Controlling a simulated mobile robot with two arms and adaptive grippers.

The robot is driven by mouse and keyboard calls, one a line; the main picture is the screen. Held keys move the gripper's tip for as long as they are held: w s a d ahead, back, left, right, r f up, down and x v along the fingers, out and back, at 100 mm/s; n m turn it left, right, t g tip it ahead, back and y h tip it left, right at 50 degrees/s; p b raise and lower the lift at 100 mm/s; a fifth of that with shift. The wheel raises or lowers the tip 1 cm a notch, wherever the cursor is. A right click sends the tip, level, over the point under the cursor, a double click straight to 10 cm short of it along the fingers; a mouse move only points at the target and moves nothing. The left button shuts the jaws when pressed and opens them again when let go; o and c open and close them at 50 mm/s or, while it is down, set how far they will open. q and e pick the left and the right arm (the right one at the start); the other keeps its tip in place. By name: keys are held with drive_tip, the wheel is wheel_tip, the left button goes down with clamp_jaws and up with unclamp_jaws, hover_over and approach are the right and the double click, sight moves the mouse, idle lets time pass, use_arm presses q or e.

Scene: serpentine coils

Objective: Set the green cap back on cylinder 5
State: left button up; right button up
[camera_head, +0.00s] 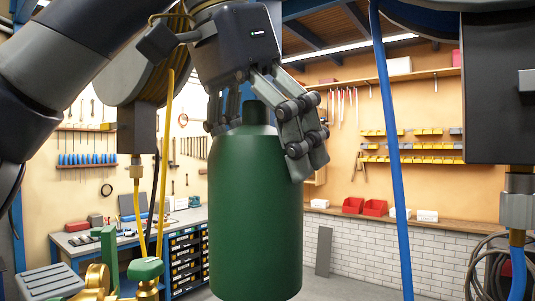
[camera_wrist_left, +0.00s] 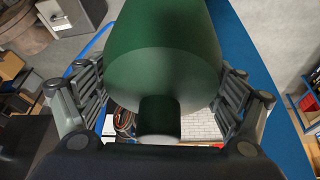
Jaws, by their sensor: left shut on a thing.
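The green cap (camera_head: 256,215) is a large dark green shell with a rounded shoulder and a narrow knob on top. It hangs upright in the middle of the head view. My left gripper (camera_head: 262,130) comes from above and is shut on it, with fingers on both sides of the knob and shoulder. In the left wrist view the cap (camera_wrist_left: 165,50) lies between the finger pads, its knob towards the palm. Cylinder 5 cannot be made out in either view. My right gripper is not in view.
Brass valve fittings with a green handle (camera_head: 145,269) stand at the lower left. A blue hose (camera_head: 392,150) runs down right of the cap, and a yellow hose (camera_head: 166,150) left of it. A workbench (camera_head: 120,237) and a white brick wall (camera_head: 380,255) are behind.

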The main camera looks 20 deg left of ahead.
sight(267, 232)
use_arm(q)
drive_tip(key=shift+f+b, duration=2.9)
drive_tip(key=shift+f, duration=1.35)
